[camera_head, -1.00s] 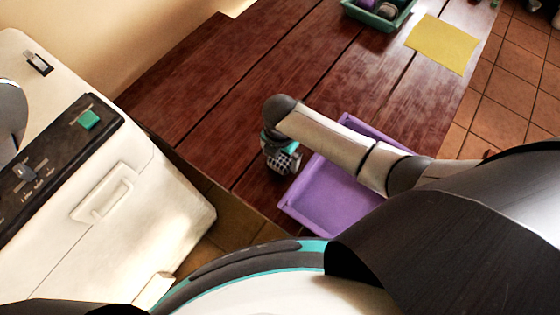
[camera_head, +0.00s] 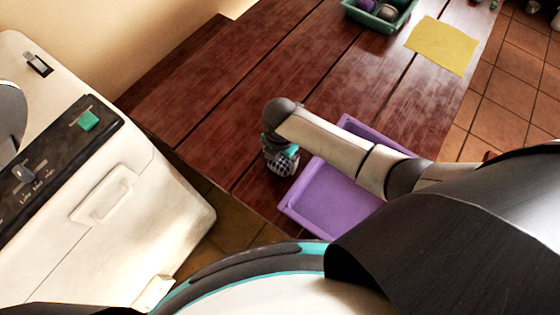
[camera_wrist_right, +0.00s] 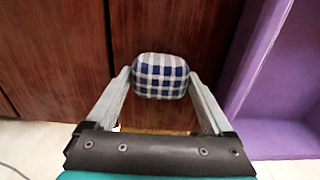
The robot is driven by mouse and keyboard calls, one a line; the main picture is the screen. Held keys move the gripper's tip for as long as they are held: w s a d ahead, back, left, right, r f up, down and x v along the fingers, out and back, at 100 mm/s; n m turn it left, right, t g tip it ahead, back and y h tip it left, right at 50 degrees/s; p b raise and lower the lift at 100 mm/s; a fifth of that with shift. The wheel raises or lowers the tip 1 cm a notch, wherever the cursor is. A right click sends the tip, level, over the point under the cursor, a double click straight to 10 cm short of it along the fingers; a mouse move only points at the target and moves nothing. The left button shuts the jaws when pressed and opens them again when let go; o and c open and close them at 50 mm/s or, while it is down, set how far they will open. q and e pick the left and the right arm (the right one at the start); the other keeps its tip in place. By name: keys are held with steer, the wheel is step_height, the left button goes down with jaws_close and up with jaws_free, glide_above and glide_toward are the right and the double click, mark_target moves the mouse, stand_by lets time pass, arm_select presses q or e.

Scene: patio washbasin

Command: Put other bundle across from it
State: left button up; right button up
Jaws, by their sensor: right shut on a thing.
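My right gripper (camera_head: 283,162) is shut on a blue-and-white checked bundle (camera_wrist_right: 160,75), with one finger on each side of it in the right wrist view. The bundle is over the near part of the wooden table, just left of the purple tray (camera_head: 291,206). I cannot tell whether it touches the table. The visible floor of the tray is bare, but my right forearm hides part of it. The tray's wall also shows at the right of the right wrist view (camera_wrist_right: 251,62). My left gripper is out of view.
A green crate (camera_head: 376,24) with purple and grey items stands at the table's far end, beside a yellow cloth (camera_head: 441,45). A white appliance (camera_head: 150,200) with a dark panel stands left of the table (camera_head: 240,90). The table's middle is clear.

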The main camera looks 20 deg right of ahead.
steer(key=shift+c, duration=0.6)
